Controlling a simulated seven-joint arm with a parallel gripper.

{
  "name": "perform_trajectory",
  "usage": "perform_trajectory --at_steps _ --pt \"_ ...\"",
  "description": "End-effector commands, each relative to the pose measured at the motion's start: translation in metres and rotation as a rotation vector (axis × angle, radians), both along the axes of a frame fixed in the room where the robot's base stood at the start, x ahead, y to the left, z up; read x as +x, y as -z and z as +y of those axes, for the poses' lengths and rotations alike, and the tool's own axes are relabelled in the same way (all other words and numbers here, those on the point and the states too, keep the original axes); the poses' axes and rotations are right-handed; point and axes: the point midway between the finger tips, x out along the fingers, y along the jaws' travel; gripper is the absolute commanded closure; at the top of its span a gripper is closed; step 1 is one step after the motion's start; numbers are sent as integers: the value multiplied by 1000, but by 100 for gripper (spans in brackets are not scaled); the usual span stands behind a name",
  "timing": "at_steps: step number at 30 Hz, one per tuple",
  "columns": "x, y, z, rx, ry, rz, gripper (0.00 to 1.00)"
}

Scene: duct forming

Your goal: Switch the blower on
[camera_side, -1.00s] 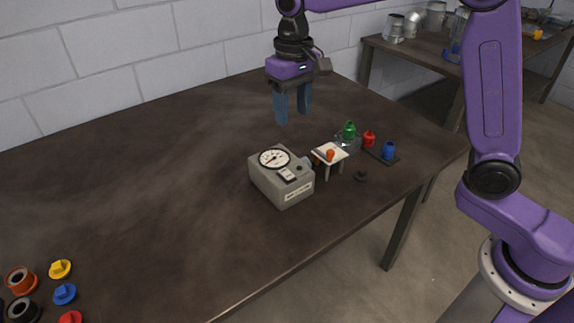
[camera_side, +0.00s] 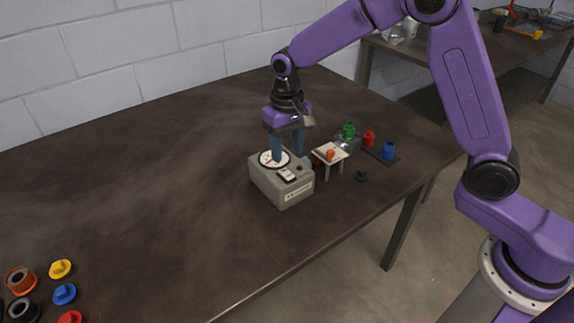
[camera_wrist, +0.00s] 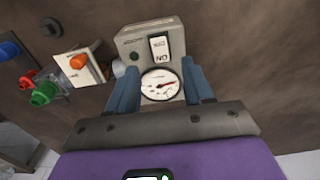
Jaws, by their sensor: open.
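The blower (camera_side: 282,182) is a grey box on the dark table, with a round white dial (camera_side: 274,159) and a rocker switch (camera_side: 287,175) on its top. In the wrist view the box (camera_wrist: 135,40) shows the white switch (camera_wrist: 160,46) with a dark "ON" mark at its near end, and the dial (camera_wrist: 160,84) with a red needle. My gripper (camera_side: 287,155) is above the dial side of the box, pointing down. In the wrist view my open, empty gripper (camera_wrist: 160,80) has one blue finger on each side of the dial. Whether the fingers touch the box is unclear.
Beside the blower stands a small white stand (camera_side: 330,153) with an orange knob on it. Green (camera_side: 348,130), red (camera_side: 369,138) and blue (camera_side: 388,150) fittings are beyond it. Several coloured caps (camera_side: 60,268) lie at the lower left. The table's left middle is clear.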

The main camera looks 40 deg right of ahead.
Motion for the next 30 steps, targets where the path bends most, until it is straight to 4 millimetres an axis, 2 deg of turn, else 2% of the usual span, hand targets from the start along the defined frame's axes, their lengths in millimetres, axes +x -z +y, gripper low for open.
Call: perform_trajectory --at_steps 3,10,15,23,28,30 --pt "-1 22 0 -2 0 4 49" --pt "0 51 0 -1 0 2 49" --pt "0 59 0 0 0 0 49" --pt "0 59 0 0 0 -1 49" --pt "0 59 0 0 0 -1 100" --pt "0 59 0 0 0 -1 100"
